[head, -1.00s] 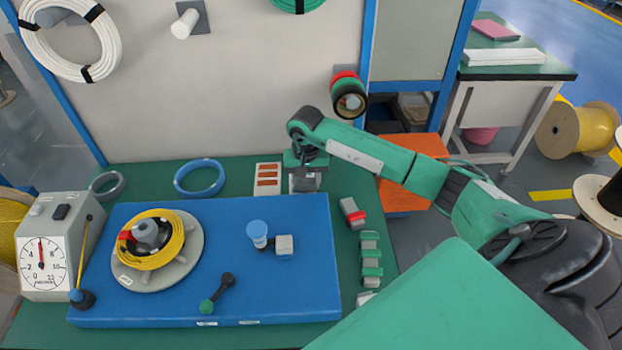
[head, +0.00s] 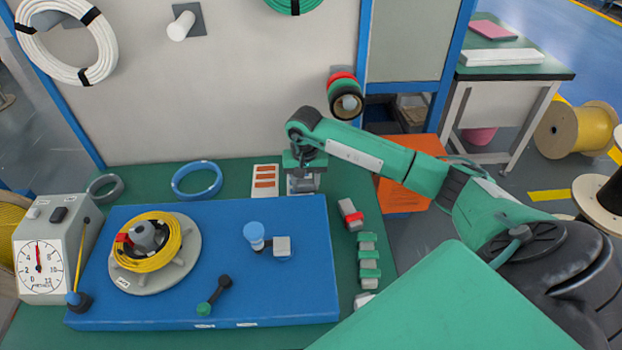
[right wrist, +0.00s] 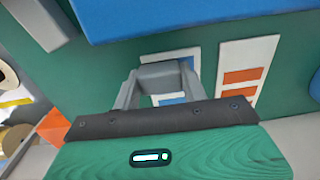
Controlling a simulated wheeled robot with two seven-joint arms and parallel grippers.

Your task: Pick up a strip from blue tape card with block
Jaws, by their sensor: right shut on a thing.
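My right gripper (head: 303,184) points down at the back right of the green table, beside the blue board. It is shut on a grey block (right wrist: 160,78), seen between its fingers in the right wrist view. The blue tape card (right wrist: 178,98) is a white card with blue showing, directly behind the block and partly hidden by it and the fingers. I cannot tell whether the block touches the tape. In the head view the gripper hides most of this card. My left gripper is not in view.
A card with orange strips (head: 265,180) lies just left of the gripper. A blue ring (head: 197,180) lies further left. The blue board (head: 180,312) carries a yellow cable coil (head: 147,262) and a blue-topped post (head: 254,232).

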